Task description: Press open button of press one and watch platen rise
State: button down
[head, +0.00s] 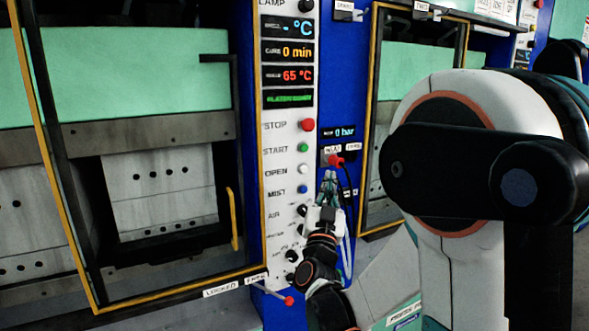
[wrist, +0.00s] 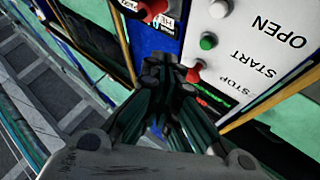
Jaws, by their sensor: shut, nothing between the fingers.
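The white OPEN button (head: 303,169) sits on the white control panel (head: 283,227), between the green START button (head: 303,147) and the blue MIST button (head: 303,188). The OPEN button also shows at the top of the wrist view (wrist: 218,8). The left press stands beside this panel; its mint-green upper block and grey bar (head: 150,130) show above a holed grey block (head: 160,183). My gripper (head: 328,177) is shut and empty, to the right of the OPEN button in the picture. Whether it touches anything is unclear. Its fingers also show in the wrist view (wrist: 165,75).
The red STOP button (head: 307,124) is above START. A red connector (head: 336,160) with a cable is close to my fingertips. A yellow-edged door frame (head: 62,200) borders the left press. A red-tipped lever (head: 288,300) sticks out below. Another press stands right.

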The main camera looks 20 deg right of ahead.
aim_at(304, 169)
dwell(0.3)
jog(key=w, duration=0.8)
jog(key=shift+w+a, duration=0.15)
jog(key=shift+w, duration=0.2)
jog(key=shift+w, duration=0.2)
dwell(1.2)
jog(key=shift+w, duration=0.25)
